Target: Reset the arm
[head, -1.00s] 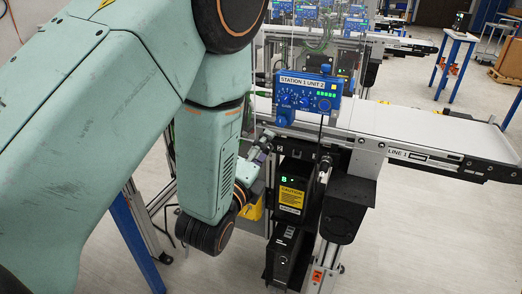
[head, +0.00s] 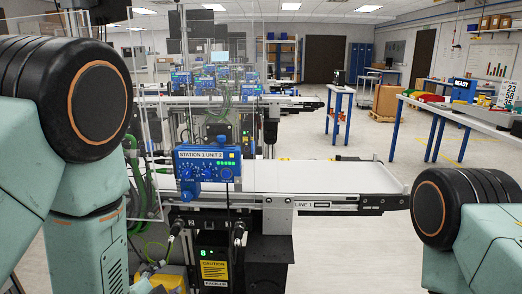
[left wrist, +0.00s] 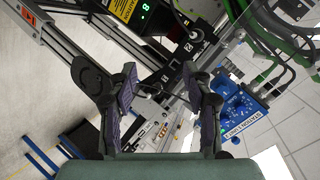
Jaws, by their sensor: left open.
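My left arm (head: 80,90) fills the left side of the head view, with its links in front of the conveyor station. My left gripper (left wrist: 163,78) shows in the left wrist view, its two dark fingers spread apart with nothing between them. Beyond the fingers are the metal frame of the station and a black unit with a green digit. In the head view the left gripper's fingers are not clear at the bottom edge. A link of my right arm (head: 465,225) shows at the lower right of the head view; its gripper is out of view.
The blue control box (head: 208,163) labelled Station 1 Unit 2 stands before the white conveyor belt (head: 320,178). A clear panel (head: 148,120) stands between my left arm and the box. More conveyors and blue-legged tables (head: 460,117) stand behind. Open floor lies between them.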

